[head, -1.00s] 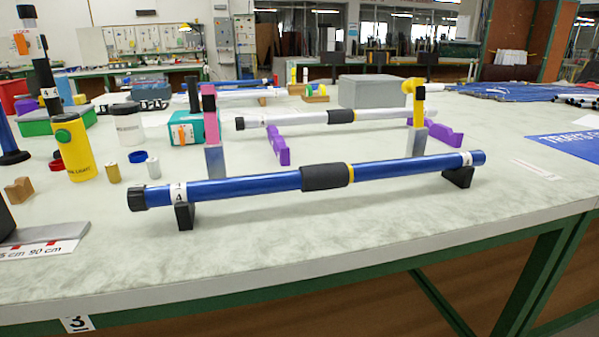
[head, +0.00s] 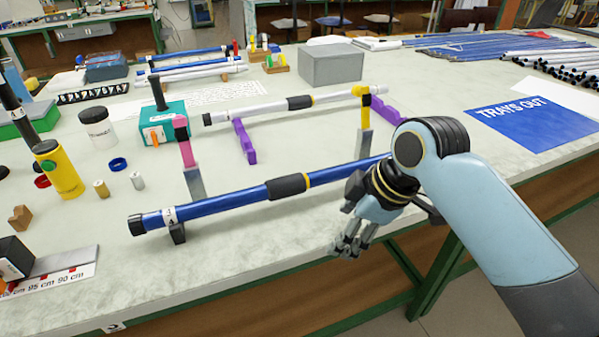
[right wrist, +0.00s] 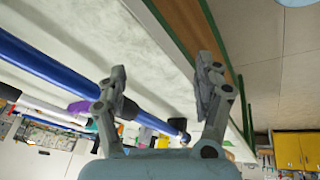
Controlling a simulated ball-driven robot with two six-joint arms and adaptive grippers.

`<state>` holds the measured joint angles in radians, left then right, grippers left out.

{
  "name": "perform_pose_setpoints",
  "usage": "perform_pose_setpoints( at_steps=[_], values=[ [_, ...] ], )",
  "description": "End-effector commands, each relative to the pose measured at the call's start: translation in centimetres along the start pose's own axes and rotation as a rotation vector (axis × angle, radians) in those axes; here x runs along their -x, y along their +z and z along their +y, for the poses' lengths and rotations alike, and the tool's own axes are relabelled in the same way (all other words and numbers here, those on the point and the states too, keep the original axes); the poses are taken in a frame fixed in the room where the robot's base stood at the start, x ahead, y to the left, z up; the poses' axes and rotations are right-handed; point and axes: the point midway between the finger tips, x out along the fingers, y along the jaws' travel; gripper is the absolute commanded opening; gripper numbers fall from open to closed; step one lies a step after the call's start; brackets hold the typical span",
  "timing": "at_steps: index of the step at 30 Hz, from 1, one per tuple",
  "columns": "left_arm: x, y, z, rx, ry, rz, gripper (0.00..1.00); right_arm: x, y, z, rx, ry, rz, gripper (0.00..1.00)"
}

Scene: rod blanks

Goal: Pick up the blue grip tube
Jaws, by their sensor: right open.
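The blue grip tube (head: 235,201) lies across the near part of the table, with a black foam grip (head: 288,186) and yellow ring at its middle and a black cap at its left end. A black rest (head: 177,233) holds its left part; its right end is hidden behind my right arm. My right gripper (head: 347,246) is open and empty, in front of the tube's right part near the table's front edge. My left gripper is not in view.
A white tube (head: 255,109) lies behind on purple rests (head: 244,142). Pink (head: 184,142) and yellow (head: 363,105) topped posts stand between the tubes. A grey box (head: 332,64) and blue sheet (head: 530,115) are farther back.

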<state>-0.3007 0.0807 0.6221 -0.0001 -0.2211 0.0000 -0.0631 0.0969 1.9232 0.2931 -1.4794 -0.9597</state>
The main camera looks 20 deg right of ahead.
Motion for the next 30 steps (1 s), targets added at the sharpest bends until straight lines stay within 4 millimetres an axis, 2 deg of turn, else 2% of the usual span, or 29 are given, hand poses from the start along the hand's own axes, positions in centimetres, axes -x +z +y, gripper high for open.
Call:
perform_pose_setpoints(
  at_steps=[1, 6, 9, 12, 14, 21, 30],
  values=[
    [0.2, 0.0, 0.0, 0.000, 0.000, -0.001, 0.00, 0.5, -1.6, 1.4, 0.073, 0.000, 0.028, 0.69],
    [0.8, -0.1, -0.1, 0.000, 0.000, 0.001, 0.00, 2.0, -6.4, 4.8, 0.346, -0.006, 0.118, 0.69],
    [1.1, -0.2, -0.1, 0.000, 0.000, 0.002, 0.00, 3.0, -8.8, 6.4, 0.489, -0.001, 0.164, 0.69],
    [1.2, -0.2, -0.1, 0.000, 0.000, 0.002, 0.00, 3.6, -10.3, 7.3, 0.583, 0.003, 0.194, 0.69],
    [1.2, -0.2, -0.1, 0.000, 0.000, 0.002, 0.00, 3.3, -10.7, 7.5, 0.608, 0.003, 0.202, 0.69],
    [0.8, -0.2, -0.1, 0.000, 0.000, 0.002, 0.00, -0.5, -11.5, 7.3, 0.614, 0.003, 0.205, 0.69],
    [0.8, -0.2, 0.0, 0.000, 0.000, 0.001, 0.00, -3.5, -12.4, 7.0, 0.613, 0.003, 0.204, 0.69]
  ],
)
